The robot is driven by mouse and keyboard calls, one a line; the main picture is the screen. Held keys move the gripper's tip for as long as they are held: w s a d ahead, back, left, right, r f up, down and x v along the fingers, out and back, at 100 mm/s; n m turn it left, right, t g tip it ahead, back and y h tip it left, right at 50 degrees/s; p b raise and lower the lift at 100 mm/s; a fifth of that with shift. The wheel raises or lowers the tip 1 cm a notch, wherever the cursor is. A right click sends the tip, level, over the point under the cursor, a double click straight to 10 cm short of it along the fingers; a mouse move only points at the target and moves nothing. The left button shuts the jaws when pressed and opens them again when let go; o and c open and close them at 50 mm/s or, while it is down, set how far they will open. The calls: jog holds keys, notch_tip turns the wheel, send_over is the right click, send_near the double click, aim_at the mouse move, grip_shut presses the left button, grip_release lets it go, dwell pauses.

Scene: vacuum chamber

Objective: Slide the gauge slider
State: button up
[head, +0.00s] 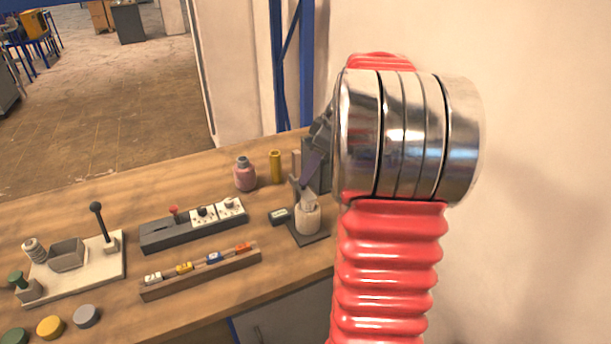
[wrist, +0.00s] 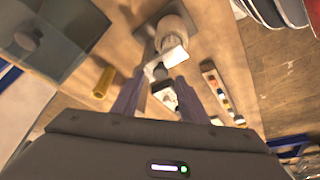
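My gripper (wrist: 165,80) points down at a dark base plate (head: 303,236) at the right end of the bench. A white cylinder (head: 308,219) stands on this plate, with a pale flat piece (wrist: 174,54) at its near side in the wrist view. The two purple-grey fingers are apart, and a small pale rounded part (wrist: 160,72) shows between their tips. I cannot tell whether they touch it. A small dark block with a light display (head: 280,216) sits beside the cylinder. I cannot tell for sure which part is the gauge slider. My arm hides some of this area in the head view.
A switch panel (head: 194,226), a rail with coloured pieces (head: 202,272) and a lever plate (head: 78,272) lie further left.

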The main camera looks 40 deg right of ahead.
jog(key=shift+x, duration=1.4)
grip_shut()
jog(key=shift+r, duration=0.15)
